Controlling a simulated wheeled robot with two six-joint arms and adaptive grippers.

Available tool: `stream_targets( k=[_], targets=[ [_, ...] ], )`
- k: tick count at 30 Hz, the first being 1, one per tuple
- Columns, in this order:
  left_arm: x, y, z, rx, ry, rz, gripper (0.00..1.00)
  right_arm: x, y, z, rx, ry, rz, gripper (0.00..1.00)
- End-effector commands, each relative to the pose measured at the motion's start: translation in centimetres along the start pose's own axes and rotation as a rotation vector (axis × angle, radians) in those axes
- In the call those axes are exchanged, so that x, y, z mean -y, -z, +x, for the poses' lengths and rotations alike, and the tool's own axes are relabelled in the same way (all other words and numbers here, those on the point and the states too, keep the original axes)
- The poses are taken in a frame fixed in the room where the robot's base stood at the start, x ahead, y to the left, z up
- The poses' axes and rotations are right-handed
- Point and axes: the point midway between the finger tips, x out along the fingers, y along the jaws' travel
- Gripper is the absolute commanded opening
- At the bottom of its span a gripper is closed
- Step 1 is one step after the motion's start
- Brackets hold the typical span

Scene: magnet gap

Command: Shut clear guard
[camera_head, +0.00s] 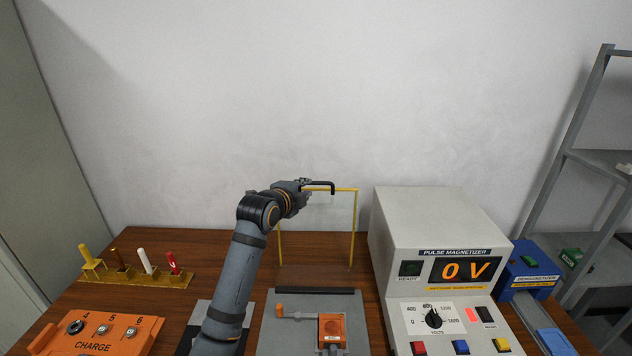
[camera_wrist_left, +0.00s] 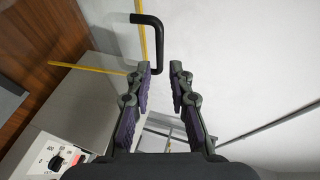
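The clear guard (camera_head: 356,215) stands raised and upright behind the grey fixture plate (camera_head: 265,335). It is a see-through panel with yellow edges, and one yellow edge shows in the left wrist view (camera_wrist_left: 142,32). A black bent handle (camera_head: 331,185) sits at its top edge. In the left wrist view the handle (camera_wrist_left: 158,42) lies just beyond the fingertips, its lower end close to the left finger. My left gripper (camera_head: 306,186) is at the guard's top beside the handle. Its fingers (camera_wrist_left: 161,68) are open, with nothing seen between them. My right gripper is out of view.
An orange clamp-like block (camera_head: 332,330) sits on the plate. The grey pulse magnetizer (camera_head: 400,215), reading 0 V, stands close on the right, with a blue demagnetizer (camera_head: 522,270) beyond. An orange charge box (camera_head: 95,338) and a yellow tool rack (camera_head: 140,278) are on the left.

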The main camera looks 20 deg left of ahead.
Motion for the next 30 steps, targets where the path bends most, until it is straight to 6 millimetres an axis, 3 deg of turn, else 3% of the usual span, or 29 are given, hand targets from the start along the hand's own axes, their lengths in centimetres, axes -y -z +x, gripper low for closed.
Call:
stream_targets(
  k=[6, 12, 23, 27, 30],
  targets=[
    [0.3, 0.0, 4.7, 0.001, -0.002, -0.002, 0.21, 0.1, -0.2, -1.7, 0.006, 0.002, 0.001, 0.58],
    [0.1, 0.0, 7.3, 0.001, -0.002, -0.002, 0.21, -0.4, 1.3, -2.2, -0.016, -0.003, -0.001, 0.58],
    [-0.1, 0.0, 8.0, 0.001, -0.001, -0.001, 0.21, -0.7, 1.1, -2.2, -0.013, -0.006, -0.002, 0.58],
    [-0.1, 0.0, 8.0, 0.001, -0.001, -0.001, 0.03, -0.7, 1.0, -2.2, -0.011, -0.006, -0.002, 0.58],
    [-0.1, 0.0, 8.0, 0.001, -0.001, -0.001, 0.00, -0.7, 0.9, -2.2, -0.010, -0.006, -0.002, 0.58]
  ],
)
